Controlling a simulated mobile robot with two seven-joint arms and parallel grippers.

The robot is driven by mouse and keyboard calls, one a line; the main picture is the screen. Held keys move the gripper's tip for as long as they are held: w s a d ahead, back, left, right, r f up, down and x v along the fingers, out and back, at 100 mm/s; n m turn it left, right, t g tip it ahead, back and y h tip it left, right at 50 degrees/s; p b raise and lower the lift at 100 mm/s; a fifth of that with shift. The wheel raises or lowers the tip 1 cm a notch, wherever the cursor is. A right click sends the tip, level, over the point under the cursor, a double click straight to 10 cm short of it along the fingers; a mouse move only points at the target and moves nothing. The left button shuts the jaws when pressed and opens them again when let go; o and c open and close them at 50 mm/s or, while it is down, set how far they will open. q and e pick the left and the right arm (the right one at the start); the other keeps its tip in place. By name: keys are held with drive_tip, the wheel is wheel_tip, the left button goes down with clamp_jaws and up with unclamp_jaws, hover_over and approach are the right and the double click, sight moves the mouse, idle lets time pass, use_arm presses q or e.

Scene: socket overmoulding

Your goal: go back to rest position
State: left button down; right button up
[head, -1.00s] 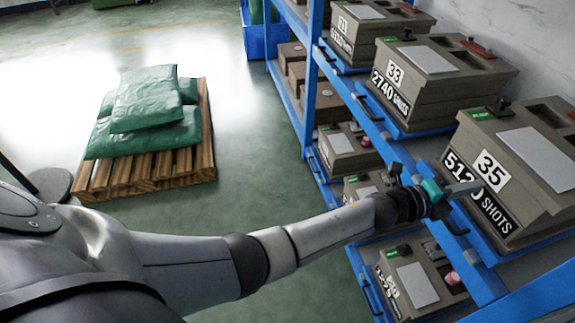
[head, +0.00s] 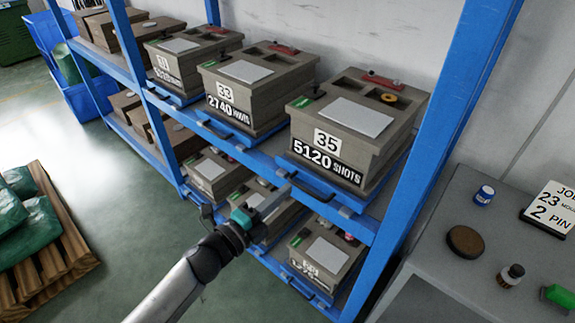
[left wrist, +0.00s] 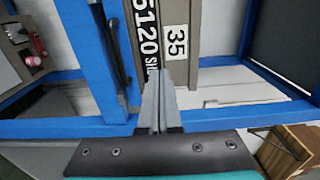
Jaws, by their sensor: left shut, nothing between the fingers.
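My left gripper (head: 272,204) is shut and empty. In the head view it stands in front of the blue rack, below and left of the box marked 35 (head: 352,130). In the left wrist view the closed fingers (left wrist: 158,100) point toward the rack, with the box's labels 35 and 5120 SHOTS beyond them. Whether the fingertips touch anything is not clear, but nothing is held. My right gripper does not show.
The blue rack (head: 452,110) holds several brown boxes, among them one marked 33 (head: 255,85). A grey bench (head: 440,285) with small jars stands at the right. A wooden pallet (head: 70,235) with green sacks lies on the floor at the left.

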use_arm(q)
drive_tip(key=s+a+f+n+g+y, duration=0.1)
drive_tip(key=s+a+f+n+y, duration=0.3)
drive_tip(key=f, duration=0.6)
drive_tip(key=s+a+f+n+g+y, duration=0.1)
drive_tip(key=s+a+f+n+y, duration=0.25)
drive_tip(key=a+f+n, duration=0.45)
drive_tip(key=s+a+f+n+g+y, duration=0.25)
drive_tip(key=s+f, duration=0.25)
drive_tip(key=f, duration=0.7)
drive_tip(key=s+a+f+n+g+y, duration=0.1)
drive_tip(key=s+a+f+n+g, duration=0.1)
drive_tip(key=s, duration=0.8)
drive_tip(key=s+a+f+n+g+y, duration=0.1)
drive_tip(key=s+a+f+n+g, duration=0.1)
drive_tip(key=s+f, duration=0.4)
drive_tip(key=s+a+f+n+g, duration=0.2)
drive_tip(key=s+n, duration=0.4)
drive_tip(key=s, duration=0.9)
wheel_tip(320, 180, down, 3)
drive_tip(key=shift+a+r+g+y, duration=0.2)
drive_tip(key=shift+g+y, duration=0.2)
drive_tip(key=shift+g, duration=0.25)
drive_tip(key=shift+s, duration=0.1)
